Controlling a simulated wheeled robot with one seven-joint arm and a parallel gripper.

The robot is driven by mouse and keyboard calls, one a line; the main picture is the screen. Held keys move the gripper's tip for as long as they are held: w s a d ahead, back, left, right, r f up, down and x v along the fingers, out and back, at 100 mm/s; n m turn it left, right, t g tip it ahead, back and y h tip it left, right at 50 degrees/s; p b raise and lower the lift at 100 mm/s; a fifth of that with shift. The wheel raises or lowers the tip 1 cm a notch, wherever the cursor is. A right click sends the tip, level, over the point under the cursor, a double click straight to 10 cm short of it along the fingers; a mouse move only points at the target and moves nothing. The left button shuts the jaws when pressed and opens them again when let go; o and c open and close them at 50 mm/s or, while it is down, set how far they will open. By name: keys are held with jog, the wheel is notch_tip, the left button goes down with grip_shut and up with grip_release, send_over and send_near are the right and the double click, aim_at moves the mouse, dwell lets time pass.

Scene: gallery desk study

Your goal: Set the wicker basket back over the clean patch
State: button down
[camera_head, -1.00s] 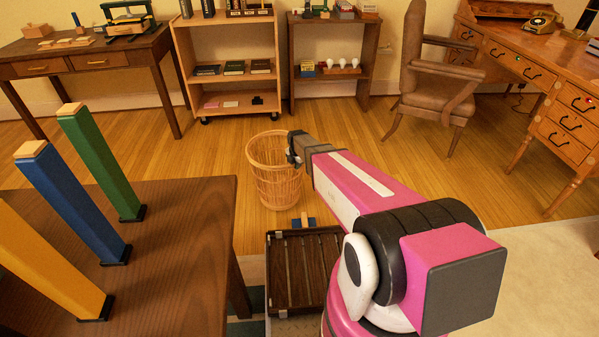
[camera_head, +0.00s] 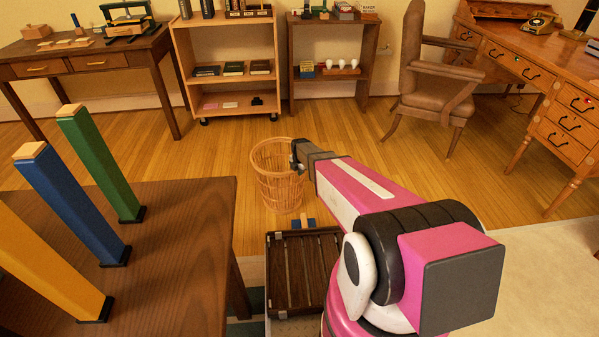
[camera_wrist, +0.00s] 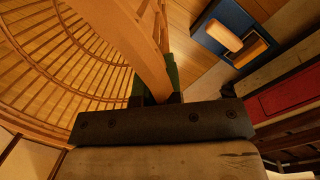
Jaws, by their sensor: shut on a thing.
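The wicker basket (camera_head: 277,178) is a tan, open-topped, slatted bin, upright in the middle of the head view. My gripper (camera_head: 298,152) is at the right side of its rim, shut on it. In the wrist view the basket's slatted inside (camera_wrist: 65,60) fills the left, and a rim piece runs down between the fingers of my gripper (camera_wrist: 155,98). I cannot tell whether the basket's base touches the floor. The clean patch cannot be made out in these views; the floor under the basket is hidden.
A dark slatted rack (camera_head: 305,270) is close in front of the basket, with a small blue and tan item (camera_head: 304,223) at its far end. A dark table (camera_head: 185,250) with coloured posts stands left. Shelves (camera_head: 235,75) stand behind.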

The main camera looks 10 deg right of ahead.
jog(key=shift+f, duration=0.1)
jog(key=c, duration=1.3)
grip_release()
notch_tip(320, 180, up, 12)
jog(key=s, duration=0.2)
jog(key=s+d+r+m, duration=0.2)
jog(key=s+r+m, duration=0.2)
jog(key=s+m, duration=0.4)
jog(key=s+d+r+m+g, duration=0.1)
jog(key=s+d+r+m, duration=0.2)
jog(key=s+m, duration=0.6)
jog(key=s+d+r+m, duration=0.3)
jog(key=s+r+m, duration=0.2)
jog(key=s+m, duration=0.4)
jog(key=shift+d+r+g, duration=0.15)
jog(key=shift+g, duration=0.15)
jog(key=shift+s, duration=0.1)
